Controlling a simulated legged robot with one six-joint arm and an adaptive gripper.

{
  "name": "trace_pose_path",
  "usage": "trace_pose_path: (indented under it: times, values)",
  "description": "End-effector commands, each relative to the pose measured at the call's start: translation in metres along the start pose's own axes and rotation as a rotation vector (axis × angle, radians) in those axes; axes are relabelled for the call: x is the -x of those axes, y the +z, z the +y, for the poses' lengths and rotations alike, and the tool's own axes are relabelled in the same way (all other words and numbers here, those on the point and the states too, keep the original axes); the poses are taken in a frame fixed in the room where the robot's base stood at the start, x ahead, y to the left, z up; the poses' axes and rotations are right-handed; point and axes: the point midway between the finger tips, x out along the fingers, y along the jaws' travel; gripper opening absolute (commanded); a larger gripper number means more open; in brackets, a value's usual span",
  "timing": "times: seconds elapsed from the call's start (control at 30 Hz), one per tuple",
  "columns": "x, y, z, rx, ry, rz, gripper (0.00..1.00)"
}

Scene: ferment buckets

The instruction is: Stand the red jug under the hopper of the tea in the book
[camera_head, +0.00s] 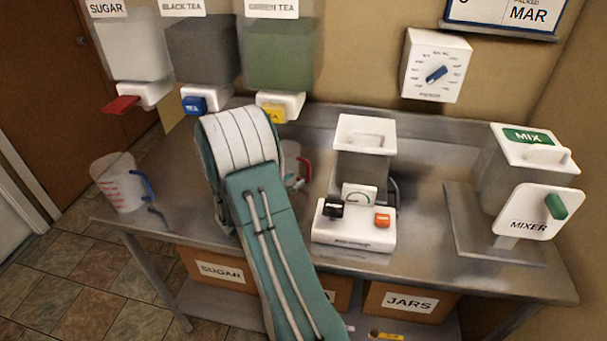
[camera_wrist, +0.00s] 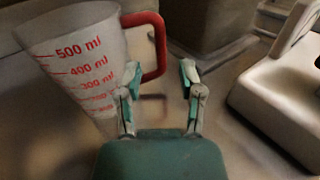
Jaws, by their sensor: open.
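The red jug is a translucent white measuring jug with a red handle and red marks. In the wrist view the jug (camera_wrist: 75,62) stands at left, its handle (camera_wrist: 160,45) toward the fingers. My gripper (camera_wrist: 159,78) is open, and the handle shows between and ahead of the fingertips; contact is unclear. In the head view the jug (camera_head: 291,158) is mostly hidden behind my arm, as is the gripper. The black tea hopper (camera_head: 203,50) has a blue lever (camera_head: 194,104); the green tea hopper (camera_head: 280,55) has a yellow lever (camera_head: 272,114). I see no book.
A sugar hopper (camera_head: 136,50) hangs at far left. A blue-handled jug (camera_head: 120,183) stands at the table's left end. A machine with black and orange switches (camera_head: 353,225) stands right of the red jug; a mixer (camera_head: 530,205) stands farther right. A dial (camera_head: 436,66) is on the wall.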

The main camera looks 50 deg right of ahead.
Motion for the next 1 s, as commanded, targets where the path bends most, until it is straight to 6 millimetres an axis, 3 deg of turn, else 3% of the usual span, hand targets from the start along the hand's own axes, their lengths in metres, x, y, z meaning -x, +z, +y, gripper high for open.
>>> trace_pose_path:
  times: [0.1, 0.3, 0.63, 0.77, 1.0]
  values:
    - [0.028, 0.001, 0.001, 0.000, 0.006, -0.001, 0.49]
    - [0.057, 0.000, 0.001, 0.000, 0.003, 0.000, 0.49]
    - [0.068, 0.006, -0.003, -0.025, -0.016, 0.014, 0.49]
    - [0.078, 0.030, -0.021, -0.135, -0.089, 0.091, 0.49]
    - [0.116, 0.070, -0.069, -0.440, -0.277, 0.337, 0.49]
